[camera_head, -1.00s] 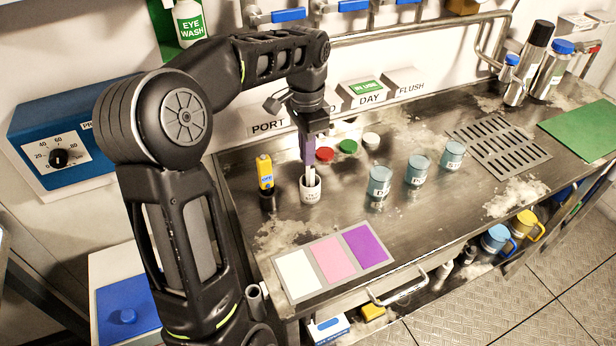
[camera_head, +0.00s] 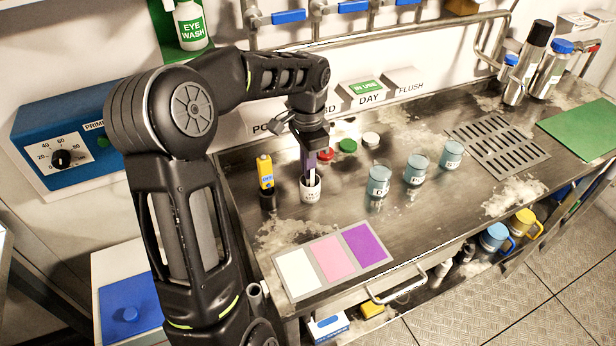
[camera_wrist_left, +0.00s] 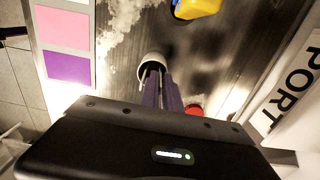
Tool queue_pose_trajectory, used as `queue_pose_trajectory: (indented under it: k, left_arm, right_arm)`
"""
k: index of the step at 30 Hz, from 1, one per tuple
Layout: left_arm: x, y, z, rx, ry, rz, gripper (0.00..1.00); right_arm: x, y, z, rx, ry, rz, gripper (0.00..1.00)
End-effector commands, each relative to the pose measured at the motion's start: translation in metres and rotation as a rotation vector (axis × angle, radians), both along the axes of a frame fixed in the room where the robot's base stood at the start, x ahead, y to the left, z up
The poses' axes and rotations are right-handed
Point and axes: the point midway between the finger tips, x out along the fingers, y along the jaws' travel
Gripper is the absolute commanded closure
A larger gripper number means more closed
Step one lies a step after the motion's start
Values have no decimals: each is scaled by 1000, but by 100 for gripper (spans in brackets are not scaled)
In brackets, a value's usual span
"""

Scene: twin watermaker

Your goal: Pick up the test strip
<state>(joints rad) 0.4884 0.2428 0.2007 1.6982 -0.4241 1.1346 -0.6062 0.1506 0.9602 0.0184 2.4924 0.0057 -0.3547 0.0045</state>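A small white cup (camera_head: 310,190) stands upright on the steel counter, with thin pale strips, the test strips, in its mouth. The cup also shows in the left wrist view (camera_wrist_left: 152,62), with the strip ends (camera_wrist_left: 153,72) at its opening. My left gripper (camera_head: 309,172) points down right over the cup, its tip end at the cup's mouth. Purple narrow bars run from my gripper toward the cup in the wrist view; whether they are fingers or strips, and any gap or grip between them, I cannot tell. My right gripper is not in view.
A yellow bottle (camera_head: 265,172) stands close left of the cup. Red (camera_head: 325,154), green (camera_head: 348,146) and white caps lie behind it. Three labelled blue jars (camera_head: 379,181) stand to the right. A colour card (camera_head: 330,258) lies in front. A wall backs the counter.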

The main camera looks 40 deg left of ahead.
Motion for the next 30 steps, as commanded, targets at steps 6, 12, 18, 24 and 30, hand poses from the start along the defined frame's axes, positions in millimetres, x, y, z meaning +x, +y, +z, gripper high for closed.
queue_pose_trajectory:
  k: [6, 12, 18, 24, 30]
  left_arm:
    - [0, 0, 0, 0, 0, 0, 100]
    - [0, 0, 0, 0, 0, 0, 100]
    - [0, 0, 0, 0, 0, 0, 100]
    - [0, 0, 4, 1, 0, 0, 100]
    - [1, 0, 29, 2, -5, 0, 100]
  right_arm:
    - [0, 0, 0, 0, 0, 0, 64]
    - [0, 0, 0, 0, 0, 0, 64]
    - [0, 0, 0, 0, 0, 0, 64]
    - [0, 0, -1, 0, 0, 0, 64]
    - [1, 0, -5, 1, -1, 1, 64]
